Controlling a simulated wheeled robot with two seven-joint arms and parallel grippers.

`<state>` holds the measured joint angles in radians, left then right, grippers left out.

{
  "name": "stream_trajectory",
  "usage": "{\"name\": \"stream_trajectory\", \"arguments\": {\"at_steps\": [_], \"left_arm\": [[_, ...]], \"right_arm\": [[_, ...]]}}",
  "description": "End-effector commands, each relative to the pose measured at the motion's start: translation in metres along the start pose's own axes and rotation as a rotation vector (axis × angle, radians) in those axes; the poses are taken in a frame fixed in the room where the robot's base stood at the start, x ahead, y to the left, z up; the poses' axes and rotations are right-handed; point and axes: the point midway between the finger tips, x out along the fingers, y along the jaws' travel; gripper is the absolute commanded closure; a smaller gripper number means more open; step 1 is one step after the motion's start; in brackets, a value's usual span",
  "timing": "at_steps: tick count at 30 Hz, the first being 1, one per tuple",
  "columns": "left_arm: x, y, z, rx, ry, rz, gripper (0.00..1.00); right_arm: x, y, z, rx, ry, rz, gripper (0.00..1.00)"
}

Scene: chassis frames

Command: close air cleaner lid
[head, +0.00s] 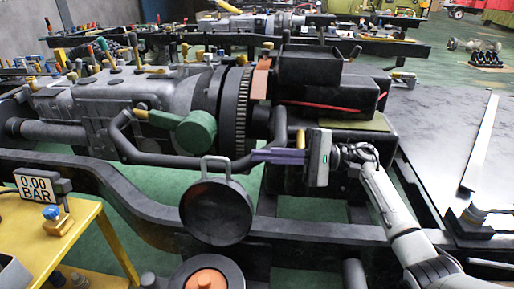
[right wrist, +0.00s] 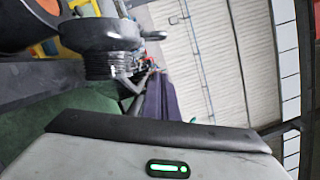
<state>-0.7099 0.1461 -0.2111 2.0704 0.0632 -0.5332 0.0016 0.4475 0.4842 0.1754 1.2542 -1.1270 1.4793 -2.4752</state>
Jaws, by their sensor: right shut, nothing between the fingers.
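The air cleaner lid (head: 216,211) is a dark round disc with a loop handle on its top edge. It stands upright, open, in the middle of the head view. Below it is the round dark air cleaner housing (head: 173,284), cut off by the frame's bottom, with an orange filter (head: 206,280) inside. My right gripper (head: 254,156) has its purple fingers together and empty, pointing left. Its tips are just right of the lid's handle; I cannot tell whether they touch. The fingers also show in the right wrist view (right wrist: 158,96). My left gripper is not in view.
A grey gearbox (head: 150,88) with a dark pipe (head: 165,158) and green part (head: 196,131) lies behind the lid. The black chassis rail (head: 130,198) runs beside it. A yellow table (head: 85,235) with a "0.00 BAR" display (head: 37,187) stands at left.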

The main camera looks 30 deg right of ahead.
Motion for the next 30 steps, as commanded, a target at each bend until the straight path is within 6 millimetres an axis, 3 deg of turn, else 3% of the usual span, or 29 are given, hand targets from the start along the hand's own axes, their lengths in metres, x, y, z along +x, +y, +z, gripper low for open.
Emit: {"name": "stream_trajectory", "arguments": {"at_steps": [10,18,30], "left_arm": [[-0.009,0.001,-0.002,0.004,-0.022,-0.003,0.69],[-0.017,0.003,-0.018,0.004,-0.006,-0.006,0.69],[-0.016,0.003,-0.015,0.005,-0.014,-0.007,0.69]], "right_arm": [[0.077,-0.003,0.002,0.001,-0.003,-0.002,1.00],[0.084,-0.002,0.033,0.000,-0.001,-0.001,1.00],[0.085,0.000,0.039,0.000,0.001,0.000,1.00]]}}
